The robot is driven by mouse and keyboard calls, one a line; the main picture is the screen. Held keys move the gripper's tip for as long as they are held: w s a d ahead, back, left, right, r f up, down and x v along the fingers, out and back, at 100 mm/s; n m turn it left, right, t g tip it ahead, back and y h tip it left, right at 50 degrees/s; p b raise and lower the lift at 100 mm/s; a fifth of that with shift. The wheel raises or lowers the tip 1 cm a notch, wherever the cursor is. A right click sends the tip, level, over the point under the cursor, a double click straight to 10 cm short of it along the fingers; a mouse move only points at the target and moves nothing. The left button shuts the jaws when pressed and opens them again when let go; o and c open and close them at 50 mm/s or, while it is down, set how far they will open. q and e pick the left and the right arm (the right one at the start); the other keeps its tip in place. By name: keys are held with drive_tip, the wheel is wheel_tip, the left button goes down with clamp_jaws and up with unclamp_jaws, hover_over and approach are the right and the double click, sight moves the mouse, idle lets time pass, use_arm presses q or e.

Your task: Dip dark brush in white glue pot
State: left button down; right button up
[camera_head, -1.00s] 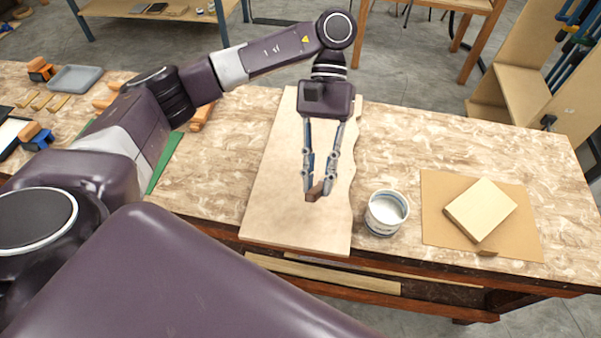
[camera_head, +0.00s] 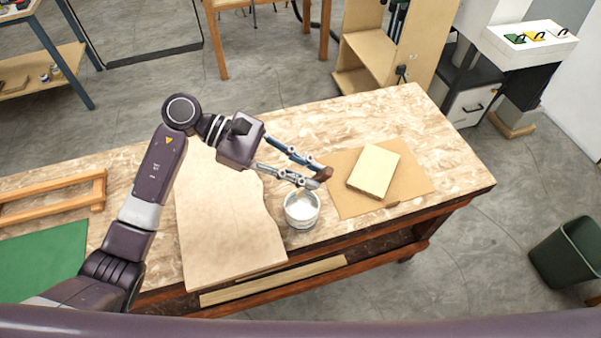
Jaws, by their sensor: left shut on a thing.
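The white glue pot (camera_head: 302,215) stands upright on the workbench, just right of the pale wooden board, with its open top facing up. My left gripper (camera_head: 321,178) points to the right, just above the far side of the pot. Its fingers are shut on the dark brush (camera_head: 325,173), of which a small brown part shows at the fingertips. A small pale piece shows below the fingers over the pot's far rim; I cannot tell whether it touches the glue. My right gripper is not in view.
The pale board (camera_head: 225,225) lies left of the pot. A light block (camera_head: 374,170) lies on a brown sheet (camera_head: 415,186) to the right. A wooden frame (camera_head: 55,198) and green mat (camera_head: 40,262) are at the left. A dark bin (camera_head: 570,252) stands on the floor.

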sight(301, 191)
use_arm(q)
drive_tip(key=shift+f, duration=0.3)
drive_tip(key=shift+f+b, duration=0.4)
drive_tip(key=shift+f, duration=1.4)
wheel_tip(301, 191, down, 4)
drive_tip(key=b, duration=0.4)
drive_tip(key=shift+r+b, duration=0.1)
drive_tip(key=shift+b, duration=0.2)
wheel_tip(301, 191, down, 4)
drive_tip(key=b, duration=0.5)
drive_tip(key=shift+r, duration=0.1)
